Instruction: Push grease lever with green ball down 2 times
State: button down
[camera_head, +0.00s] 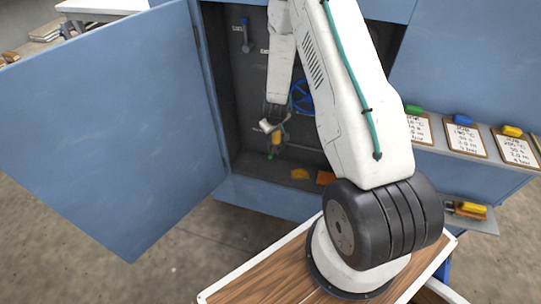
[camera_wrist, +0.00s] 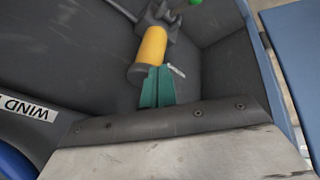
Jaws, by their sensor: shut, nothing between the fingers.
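The green ball (camera_wrist: 195,2) of the grease lever is cut by the top edge of the wrist view. In the head view the green ball (camera_head: 269,156) shows low in the open cabinet. A yellow cylinder (camera_wrist: 152,45) on a grey fitting is beside the ball; in the head view it is partly hidden by my wrist. My gripper (camera_wrist: 158,70) has its teal fingers shut and empty. Its tips appear close to the yellow cylinder's lower end and apart from the green ball. I cannot tell whether they touch the cylinder. Most of the lever's arm is out of view.
The blue cabinet door (camera_head: 100,120) stands open at the left. A blue handwheel (camera_head: 302,97) is right of my wrist, and a small blue-handled lever (camera_head: 245,35) is above. A yellow object (camera_head: 299,174) and an orange one (camera_head: 325,178) lie on the cabinet floor.

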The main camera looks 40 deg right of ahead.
aim_at(271, 156)
jog(key=shift+s+a+f, duration=0.3)
jog(key=shift+a+f, duration=0.1)
jog(key=shift+f, duration=0.95)
jog(key=shift+s+a+f, duration=0.35)
jog(key=shift+a+f, duration=0.1)
jog(key=shift+f, duration=0.95)
jog(key=shift+s+a+f, duration=0.3)
jog(key=shift+a+f, duration=0.1)
jog(key=shift+f, duration=0.95)
jog(key=shift+f, duration=0.1)
jog(key=shift+a+f, duration=0.1)
jog(key=shift+f, duration=0.2)
jog(key=shift+s+a+f, duration=0.15)
jog(key=shift+f, duration=0.4)
jog(key=shift+s+a+f, duration=0.15)
jog(key=shift+a+f, duration=0.05)
jog(key=shift+f, duration=0.3)
jog(key=shift+s+a+f, duration=0.15)
jog(key=shift+f, duration=0.4)
dwell(0.4)
dwell(0.6)
jog(key=shift+w+d+r, duration=0.15)
jog(key=shift+d+r, duration=0.05)
jog(key=shift+r, duration=0.45)
jog(key=shift+w+d+r, duration=0.15)
jog(key=shift+d+r, duration=0.1)
jog(key=shift+r, duration=0.45)
jog(key=shift+w+d+r, duration=0.15)
jog(key=shift+d+r, duration=0.05)
jog(key=shift+r, duration=0.45)
